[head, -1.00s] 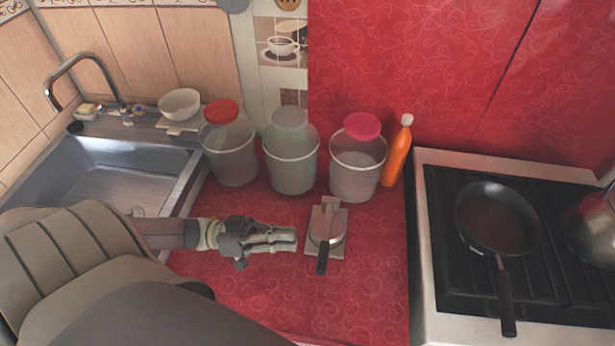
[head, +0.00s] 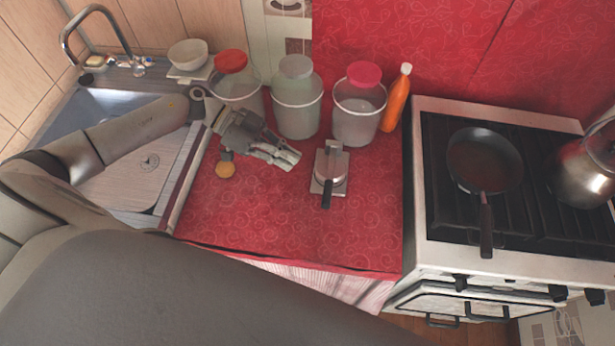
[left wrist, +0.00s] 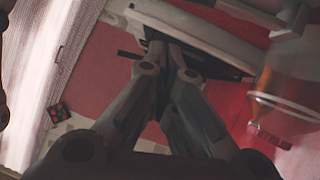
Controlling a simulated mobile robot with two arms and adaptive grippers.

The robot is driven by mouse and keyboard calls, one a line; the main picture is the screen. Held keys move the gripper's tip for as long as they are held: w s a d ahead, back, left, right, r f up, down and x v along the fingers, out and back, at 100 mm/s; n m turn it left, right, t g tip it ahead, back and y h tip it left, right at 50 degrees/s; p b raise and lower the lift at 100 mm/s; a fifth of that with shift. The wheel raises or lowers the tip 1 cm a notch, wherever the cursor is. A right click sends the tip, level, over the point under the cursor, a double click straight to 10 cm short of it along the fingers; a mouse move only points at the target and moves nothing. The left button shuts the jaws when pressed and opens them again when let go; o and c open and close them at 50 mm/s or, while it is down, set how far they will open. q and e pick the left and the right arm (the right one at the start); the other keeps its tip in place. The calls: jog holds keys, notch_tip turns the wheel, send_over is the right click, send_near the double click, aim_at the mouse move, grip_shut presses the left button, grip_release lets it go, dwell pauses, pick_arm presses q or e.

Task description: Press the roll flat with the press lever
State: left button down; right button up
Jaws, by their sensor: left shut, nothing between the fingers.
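The press (head: 333,160) is a small grey metal device on the red counter, with a round plate and a black lever handle (head: 326,195) pointing toward the front edge. I cannot tell whether anything lies inside it. A small round orange-brown thing, perhaps the roll (head: 225,170), shows just below my left gripper's wrist in the head view. My left gripper (head: 291,159) is shut and empty, left of the press and apart from it, fingers pointing right and slightly forward. Its closed fingers (left wrist: 170,55) also show in the left wrist view. My right gripper is out of view.
Three clear containers, one red-lidded (head: 235,85), one pale-lidded (head: 297,105) and one pink-lidded (head: 358,112), stand behind the press. An orange bottle (head: 396,100) is beside them. The stove with a pan (head: 485,160) is right; the sink (head: 90,105) is left. The front counter is clear.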

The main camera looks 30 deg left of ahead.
aim_at(330, 176)
pick_arm(q)
jog(key=w+d+f+y+p, duration=0.1)
jog(key=d+f+p, duration=0.3)
jog(key=d+f, duration=0.4)
jog(key=shift+w+d+f, duration=0.15)
jog(key=shift+w+f, duration=0.15)
jog(key=shift+w, duration=0.25)
